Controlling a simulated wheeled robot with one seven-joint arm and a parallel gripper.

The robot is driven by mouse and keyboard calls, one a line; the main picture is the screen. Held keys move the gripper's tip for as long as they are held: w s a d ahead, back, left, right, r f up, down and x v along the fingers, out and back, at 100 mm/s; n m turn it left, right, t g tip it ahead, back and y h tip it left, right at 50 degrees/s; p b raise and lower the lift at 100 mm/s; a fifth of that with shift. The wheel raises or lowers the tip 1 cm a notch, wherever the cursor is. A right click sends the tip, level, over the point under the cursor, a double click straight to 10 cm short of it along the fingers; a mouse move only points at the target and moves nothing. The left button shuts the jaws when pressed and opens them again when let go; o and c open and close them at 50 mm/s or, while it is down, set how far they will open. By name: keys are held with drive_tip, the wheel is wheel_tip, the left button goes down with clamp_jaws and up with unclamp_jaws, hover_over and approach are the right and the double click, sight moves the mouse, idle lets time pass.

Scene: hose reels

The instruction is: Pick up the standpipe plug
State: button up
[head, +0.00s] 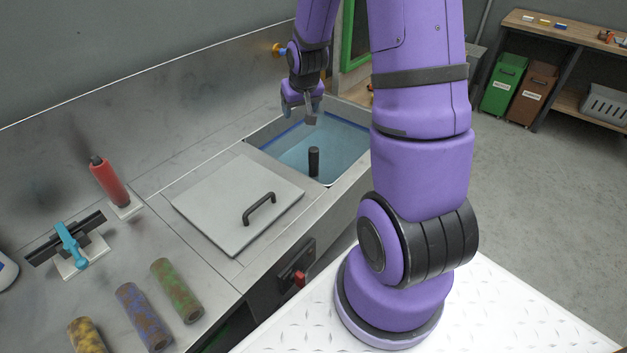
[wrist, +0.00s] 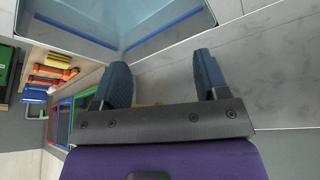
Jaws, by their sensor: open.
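A dark upright cylinder, which looks like the standpipe plug (head: 314,161), stands in the blue water of the sink (head: 352,152) in the head view. My gripper (head: 300,110) is above the back left edge of the sink, apart from the cylinder and farther back. In the wrist view my gripper (wrist: 162,75) has its two dark blue fingers spread with nothing between them. Bare steel counter shows behind them, and a corner of the sink (wrist: 125,52) is at the top. The cylinder is not visible in the wrist view.
A grey lid (head: 235,205) with a black handle lies left of the sink. A steel back wall rises behind the counter. A brass fitting (head: 279,50) sticks out near my wrist.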

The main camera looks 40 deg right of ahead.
drive_tip(key=m, duration=0.1)
approach(314, 149)
drive_tip(key=w+f, duration=0.1)
drive_tip(key=shift+x, duration=3)
drive_tip(key=shift+s+x, duration=0.2)
drive_tip(key=shift+x, duration=1.1)
drive_tip(key=shift+s+x, duration=0.2)
drive_tip(key=shift+x, duration=1.1)
drive_tip(key=shift+f, duration=0.15)
clamp_jaws()
